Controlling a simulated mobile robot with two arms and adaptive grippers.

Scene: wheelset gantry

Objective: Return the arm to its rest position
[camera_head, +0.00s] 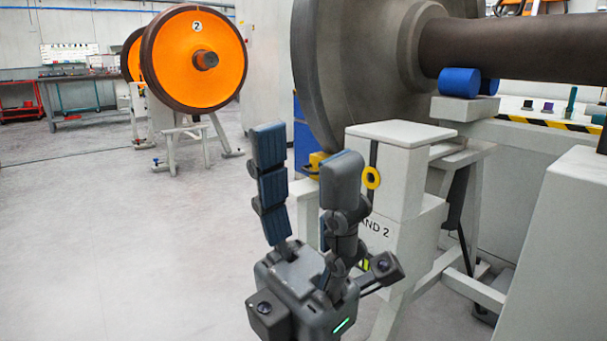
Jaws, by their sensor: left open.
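My left gripper (305,165) is in the lower middle of the head view, pointing upward. Its two dark fingers with blue pads are spread apart, and nothing is between them. It is in front of a light grey stand (405,170) marked "AND 2", whose first letters are hidden by the gripper. I cannot tell whether the right finger touches the stand. My right gripper is not in view.
A large grey wheel (345,60) with a dark axle (510,45) rests above the stand, near blue rollers (460,82). A grey cabinet (560,250) stands at the right. An orange wheel (195,60) is at the back left. The floor (110,240) at left is clear.

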